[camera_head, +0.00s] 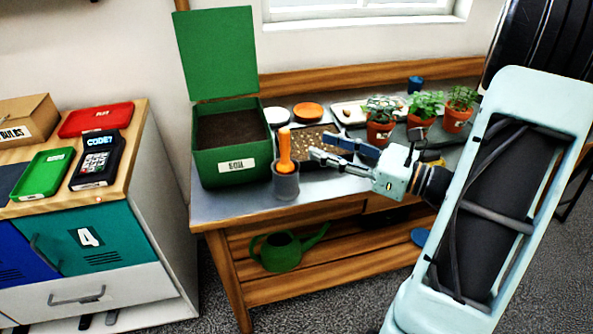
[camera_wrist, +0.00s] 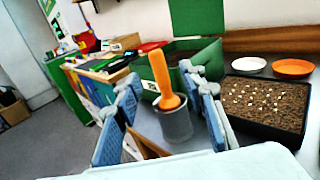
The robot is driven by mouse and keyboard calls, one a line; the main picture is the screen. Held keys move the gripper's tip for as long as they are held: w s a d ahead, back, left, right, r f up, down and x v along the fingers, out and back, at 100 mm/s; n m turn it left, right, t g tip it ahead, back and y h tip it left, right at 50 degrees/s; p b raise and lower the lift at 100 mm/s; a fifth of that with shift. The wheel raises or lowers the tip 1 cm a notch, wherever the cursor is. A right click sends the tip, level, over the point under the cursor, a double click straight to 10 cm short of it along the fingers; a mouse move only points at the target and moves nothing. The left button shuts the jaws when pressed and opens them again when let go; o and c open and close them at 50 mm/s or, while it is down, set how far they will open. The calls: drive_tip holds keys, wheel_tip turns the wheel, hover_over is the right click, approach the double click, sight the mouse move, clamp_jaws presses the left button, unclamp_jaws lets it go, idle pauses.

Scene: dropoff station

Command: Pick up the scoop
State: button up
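The scoop (camera_head: 285,143) shows as an orange handle standing up out of a grey cup (camera_head: 286,186) near the front left of the bench. Its lower part is hidden in the cup. In the wrist view the orange handle (camera_wrist: 161,78) leans a little to the left above the grey cup (camera_wrist: 175,124). My gripper (camera_head: 330,150) is open and points left toward the handle, from the right of it. In the wrist view its two fingers (camera_wrist: 160,110) appear on either side of the handle and cup, with nothing between them held.
A green soil bin (camera_head: 235,170) with raised lid stands behind and left of the cup. A black seed tray (camera_head: 310,158) lies behind it. Potted plants (camera_head: 381,132) stand to the right. A green watering can (camera_head: 281,251) sits on the lower shelf. A cabinet (camera_head: 92,240) stands at left.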

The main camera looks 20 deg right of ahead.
sight(289, 135)
drive_tip(key=x, duration=1)
drive_tip(key=shift+a+r, duration=0.15)
drive_tip(key=shift+a, duration=0.25)
clamp_jaws()
